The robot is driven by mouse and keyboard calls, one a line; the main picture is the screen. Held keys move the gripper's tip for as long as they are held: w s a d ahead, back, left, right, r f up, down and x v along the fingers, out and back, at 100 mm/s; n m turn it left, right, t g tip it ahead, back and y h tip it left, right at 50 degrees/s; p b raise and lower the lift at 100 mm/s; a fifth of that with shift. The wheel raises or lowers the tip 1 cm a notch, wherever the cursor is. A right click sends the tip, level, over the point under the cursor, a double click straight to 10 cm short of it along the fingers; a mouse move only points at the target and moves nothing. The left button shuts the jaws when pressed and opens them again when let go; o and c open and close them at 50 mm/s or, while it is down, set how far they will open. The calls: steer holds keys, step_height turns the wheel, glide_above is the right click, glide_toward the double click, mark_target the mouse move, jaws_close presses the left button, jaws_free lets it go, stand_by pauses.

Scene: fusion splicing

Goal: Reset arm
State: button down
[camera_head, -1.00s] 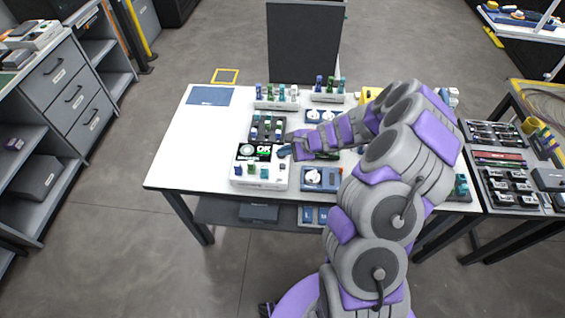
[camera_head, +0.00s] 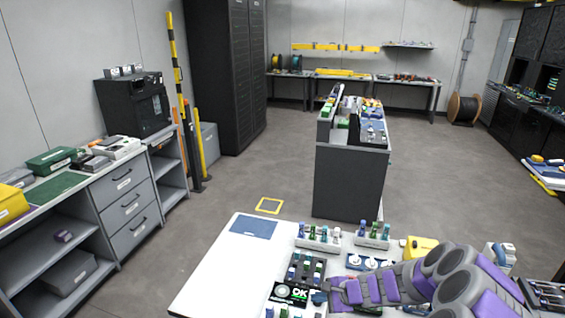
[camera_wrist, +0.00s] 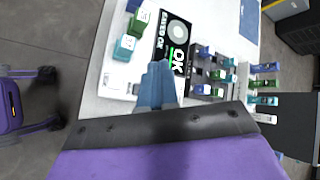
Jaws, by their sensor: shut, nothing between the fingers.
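My gripper (camera_head: 321,298) is at the lower middle of the head view, over the white worktable (camera_head: 215,270). In the wrist view my gripper (camera_wrist: 160,68) shows its blue-grey fingers together with nothing between them. The fingertips lie in front of the splicer unit (camera_head: 291,293), whose dark screen reads OK. The screen (camera_wrist: 171,38) also shows in the wrist view, just beyond the fingertips. I cannot tell whether the fingers touch the unit. My purple and grey arm reaches in from the lower right.
A dark holder (camera_head: 306,268) with small coloured parts stands behind the splicer. White racks (camera_head: 318,240) of coloured pieces line the table's far edge. A blue mat (camera_head: 253,227) lies at the far left corner. Drawers (camera_head: 125,205) stand left, with open floor between.

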steer(key=s+a+r+n+g, duration=0.2)
steer(key=s+a+r+n, duration=0.35)
steer(key=s+r, duration=0.25)
steer(key=s+a+r+n+g, duration=0.3)
steer(key=s+a+r+n, duration=0.25)
steer(key=s+r, duration=0.3)
steer(key=s+d+r+n+h, duration=0.1)
steer(key=s+d, duration=0.3)
steer(key=s, duration=0.4)
steer(key=s+d+r+n+g+h, duration=0.1)
steer(key=s+d+r+n+h, duration=0.1)
steer(key=s, duration=0.6)
steer(key=s+d+r+n+g+h, duration=0.1)
steer(key=s+d+h, duration=0.3)
steer(key=s, duration=0.4)
steer(key=shift+s+d+r+n+h, duration=0.35)
steer(key=shift+d+r, duration=0.2)
steer(key=shift+d, duration=0.25)
